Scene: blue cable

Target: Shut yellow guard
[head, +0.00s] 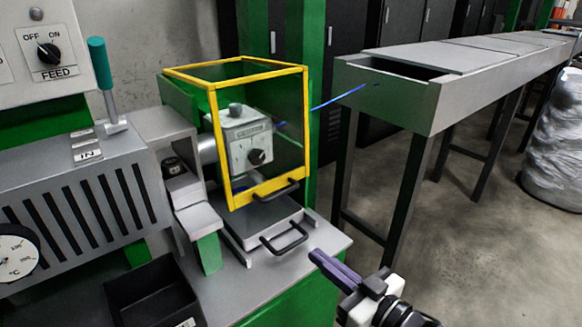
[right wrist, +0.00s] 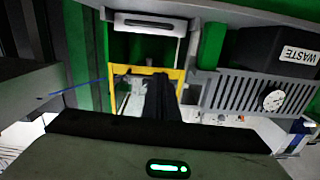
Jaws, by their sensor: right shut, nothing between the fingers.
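The yellow guard (head: 213,140) is a yellow-edged box with clear dark panels around a grey machine head with a black knob (head: 257,157). A black handle (head: 276,193) sits on its lower front edge. The guard's lower edge is above a grey block with a second black handle (head: 284,238). My right gripper (head: 335,268) is shut and empty, in front of and to the right of the lower handle, apart from the guard. In the right wrist view, the dark fingers (right wrist: 160,95) overlap the yellow frame (right wrist: 118,72). My left gripper is not in view.
A blue cable (head: 338,98) runs from the guard to a grey trough (head: 390,95) on dark legs at right. A black bin (head: 150,288) stands at the front left, below a slotted grey housing (head: 75,195). Open floor lies at right.

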